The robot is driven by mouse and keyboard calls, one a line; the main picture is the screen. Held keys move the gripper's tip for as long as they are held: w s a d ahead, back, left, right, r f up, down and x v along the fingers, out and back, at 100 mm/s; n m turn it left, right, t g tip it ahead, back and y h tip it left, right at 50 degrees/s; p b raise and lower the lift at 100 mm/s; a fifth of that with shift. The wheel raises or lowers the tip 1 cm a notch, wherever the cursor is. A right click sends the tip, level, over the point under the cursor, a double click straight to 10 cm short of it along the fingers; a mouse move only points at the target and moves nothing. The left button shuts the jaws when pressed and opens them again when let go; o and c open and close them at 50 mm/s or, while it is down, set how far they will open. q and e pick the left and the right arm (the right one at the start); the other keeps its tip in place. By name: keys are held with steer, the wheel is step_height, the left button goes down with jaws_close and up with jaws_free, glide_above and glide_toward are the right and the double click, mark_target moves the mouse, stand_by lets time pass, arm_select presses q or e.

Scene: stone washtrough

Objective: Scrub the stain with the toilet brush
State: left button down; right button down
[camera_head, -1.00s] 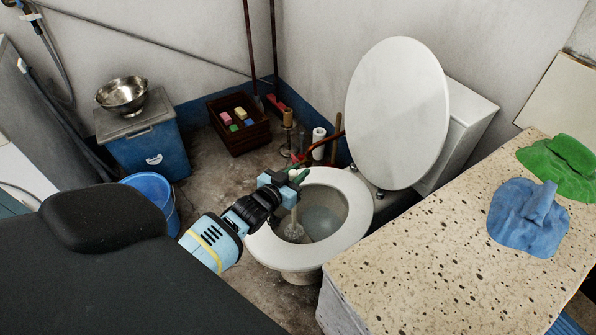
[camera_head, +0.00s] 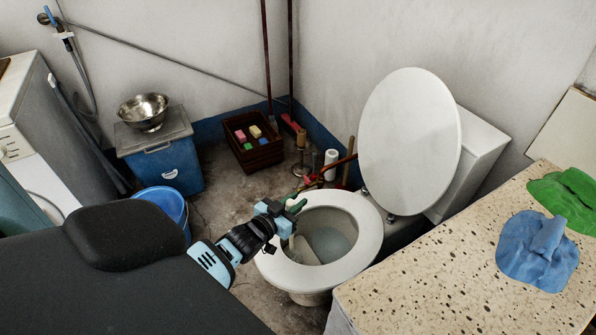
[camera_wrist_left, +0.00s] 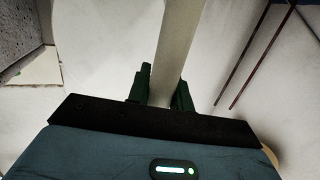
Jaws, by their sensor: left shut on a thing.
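The white toilet (camera_head: 368,236) stands open with its lid (camera_head: 410,140) raised. In the head view, a pale part of the brush (camera_head: 292,243) shows below the gripper, inside the bowl's left side. The gripper and rim partly hide it, and I cannot tell whether its head touches the bowl. I cannot make out the stain. My right gripper is not in view.
A speckled stone counter (camera_head: 450,270) with a blue cloth (camera_head: 537,252) and a green cloth (camera_head: 570,195) is at the right. A blue bucket (camera_head: 165,200) is left of my arm. A brown crate (camera_head: 252,155) and long-handled tools stand in the back corner.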

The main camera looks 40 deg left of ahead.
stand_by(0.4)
arm_select(q)
steer(key=shift+s+d+p, duration=0.25)
steer(key=shift+d, duration=0.3)
steer(key=shift+s+d+p, duration=0.2)
steer(key=shift+s+d, duration=0.05)
steer(key=shift+d, duration=0.3)
steer(key=shift+w+d+b, duration=0.3)
steer(key=shift+w+d, duration=0.05)
steer(key=shift+w, duration=0.45)
steer(key=shift+w+d+b, duration=0.25)
steer(key=shift+w+d, duration=0.1)
steer(key=shift+w, duration=0.45)
steer(key=shift+w+d+b, duration=0.3)
steer(key=shift+w+d, duration=0.05)
steer(key=shift+w, duration=0.45)
steer(key=shift+a, duration=0.15)
steer(key=shift+w+a+b, duration=0.25)
steer(key=shift+w+a, duration=0.05)
steer(key=shift+a, duration=0.4)
steer(key=shift+w+a+b, duration=0.2)
steer(key=shift+w+a, duration=0.15)
steer(key=shift+a, duration=0.4)
steer(key=shift+w+a+b, duration=0.25)
steer(key=shift+w+a, duration=0.05)
steer(key=shift+a, duration=0.4)
